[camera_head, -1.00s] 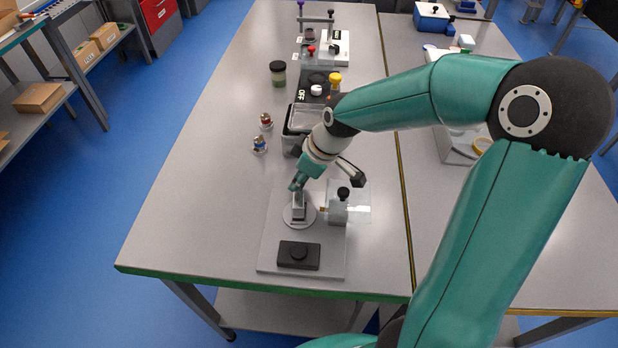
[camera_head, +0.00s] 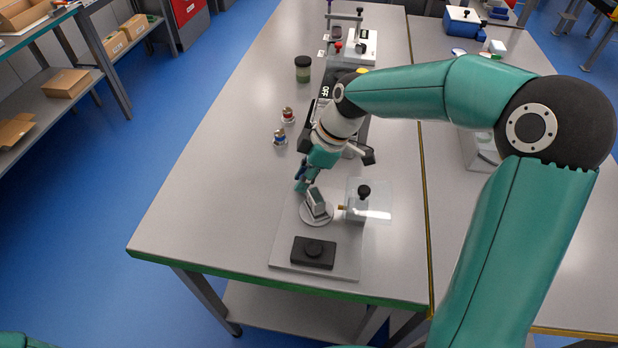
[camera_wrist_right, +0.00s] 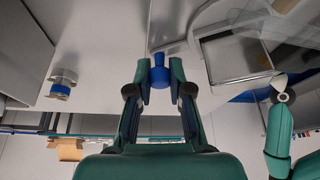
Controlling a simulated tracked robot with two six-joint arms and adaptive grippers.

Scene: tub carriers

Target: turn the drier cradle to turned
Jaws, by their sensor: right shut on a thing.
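The drier cradle (camera_head: 317,204) is a grey block on a round disc, set on a pale base plate (camera_head: 283,255). It sits at an angle to the plate. My right gripper (camera_head: 302,186) is at its far left end, coming down from behind. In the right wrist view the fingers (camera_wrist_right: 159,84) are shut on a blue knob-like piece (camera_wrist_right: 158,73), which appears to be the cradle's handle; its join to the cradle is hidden. My left gripper is not in view.
A clear panel with a black-knobbed post (camera_head: 363,192) stands right of the cradle. Two small fittings, one red-ringed (camera_head: 288,115) and one blue-ringed (camera_head: 280,137), stand behind left. The table's left is clear.

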